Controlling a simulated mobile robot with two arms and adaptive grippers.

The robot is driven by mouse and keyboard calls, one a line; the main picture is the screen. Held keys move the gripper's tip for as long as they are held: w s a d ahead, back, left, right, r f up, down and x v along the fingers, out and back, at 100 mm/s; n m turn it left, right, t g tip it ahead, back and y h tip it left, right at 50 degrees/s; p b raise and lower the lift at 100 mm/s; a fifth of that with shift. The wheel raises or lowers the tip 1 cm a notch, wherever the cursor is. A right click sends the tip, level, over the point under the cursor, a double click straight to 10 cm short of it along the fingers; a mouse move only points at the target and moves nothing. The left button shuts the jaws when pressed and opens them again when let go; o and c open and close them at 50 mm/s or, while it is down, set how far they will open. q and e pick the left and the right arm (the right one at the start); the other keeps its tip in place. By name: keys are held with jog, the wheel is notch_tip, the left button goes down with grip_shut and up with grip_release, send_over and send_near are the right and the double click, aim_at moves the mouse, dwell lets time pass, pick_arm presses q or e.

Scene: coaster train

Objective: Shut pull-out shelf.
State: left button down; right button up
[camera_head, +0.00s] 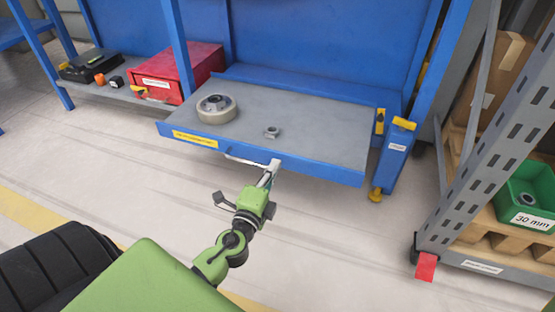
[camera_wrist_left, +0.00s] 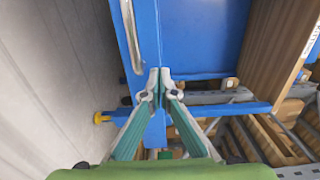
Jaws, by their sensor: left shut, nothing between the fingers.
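The pull-out shelf (camera_head: 320,137) has a grey top and a blue front, and stands out from the blue rack. Its pale bar handle (camera_head: 240,160) runs along the front. My left gripper (camera_head: 273,166) is at the shelf front, near the right end of the handle. In the left wrist view the left gripper's fingertips (camera_wrist_left: 160,73) are together, in front of the blue shelf front (camera_wrist_left: 150,35), with the handle (camera_wrist_left: 131,38) beside them. Nothing is between the fingers. I cannot tell whether they touch the front. My right gripper is not in view.
A pale wheel (camera_head: 217,115) and a small metal part (camera_head: 271,133) sit on the shelf. A red box (camera_head: 165,90) stands on a lower shelf at the left. A grey perforated rack post (camera_head: 490,125) stands at the right. The floor before the shelf is clear.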

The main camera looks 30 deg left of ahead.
aim_at(281, 154)
pick_arm(q)
jog(key=shift+x, duration=1.1)
jog(key=shift+w+a, duration=0.1)
jog(key=shift+w, duration=0.35)
